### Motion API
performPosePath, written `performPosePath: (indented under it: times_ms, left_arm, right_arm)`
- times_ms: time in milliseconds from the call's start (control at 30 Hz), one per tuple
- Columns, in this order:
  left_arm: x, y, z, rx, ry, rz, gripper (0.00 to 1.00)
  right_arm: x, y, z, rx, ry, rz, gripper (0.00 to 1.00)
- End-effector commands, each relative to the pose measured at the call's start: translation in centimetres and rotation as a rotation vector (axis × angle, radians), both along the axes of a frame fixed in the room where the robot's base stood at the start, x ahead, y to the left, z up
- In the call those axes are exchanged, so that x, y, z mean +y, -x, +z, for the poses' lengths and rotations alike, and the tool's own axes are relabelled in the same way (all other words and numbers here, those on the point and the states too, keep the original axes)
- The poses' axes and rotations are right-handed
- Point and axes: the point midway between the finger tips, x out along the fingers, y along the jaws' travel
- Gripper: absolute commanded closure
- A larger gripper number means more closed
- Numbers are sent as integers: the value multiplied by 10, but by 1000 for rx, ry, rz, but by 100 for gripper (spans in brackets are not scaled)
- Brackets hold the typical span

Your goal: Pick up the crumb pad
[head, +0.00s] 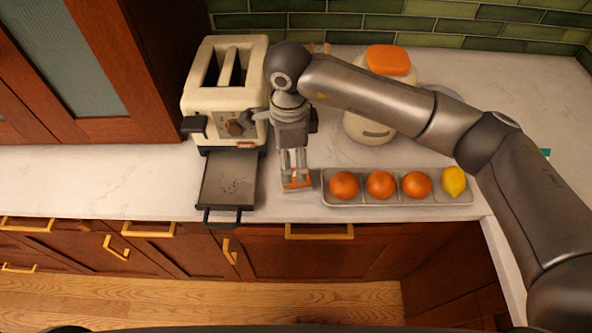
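A small grey item with an orange edge (297,184) shows at the counter by the fingertips of my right gripper (295,172); it looks like the crumb pad, but the fingers partly cover it. The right gripper points down beside the tray, its fingers apart on either side of the item. Whether they press on it I cannot tell. The cream toaster (225,88) stands behind and to the left. Its flat grey crumb tray (228,180) is pulled out, with a black handle (222,214) over the counter's front edge. My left gripper is not in view.
A grey tray (398,200) with oranges (380,185) and a lemon (453,181) lies close to the right of the gripper. The counter left of the toaster (90,180) is clear.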

Motion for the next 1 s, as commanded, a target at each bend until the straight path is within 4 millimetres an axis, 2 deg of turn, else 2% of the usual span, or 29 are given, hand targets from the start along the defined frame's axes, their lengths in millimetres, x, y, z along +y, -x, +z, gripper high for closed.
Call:
performPosePath:
  times_ms: [33, 100, 200, 333, 500, 600, 900, 1000]
  left_arm:
    - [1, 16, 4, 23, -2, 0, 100]
    - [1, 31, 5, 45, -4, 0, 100]
    - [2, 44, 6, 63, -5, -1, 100]
    - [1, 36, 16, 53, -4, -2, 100]
    - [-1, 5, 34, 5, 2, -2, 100]
    - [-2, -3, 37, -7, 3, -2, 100]
    - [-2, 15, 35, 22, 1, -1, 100]
    - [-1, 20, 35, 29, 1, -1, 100]
  right_arm:
    - [0, 0, -6, 3, 0, -3, 30]
    - [0, 0, -14, 3, 0, -3, 30]
    - [0, 0, -20, 0, -2, -2, 30]
    - [-3, 1, -30, 4, -1, -3, 30]
    - [-7, 1, -54, 5, -1, -2, 30]
    - [-7, 0, -66, 3, -3, -2, 30]
    - [-7, 0, -73, 1, -4, -1, 30]
    - [-6, 0, -73, 1, -4, -1, 43]
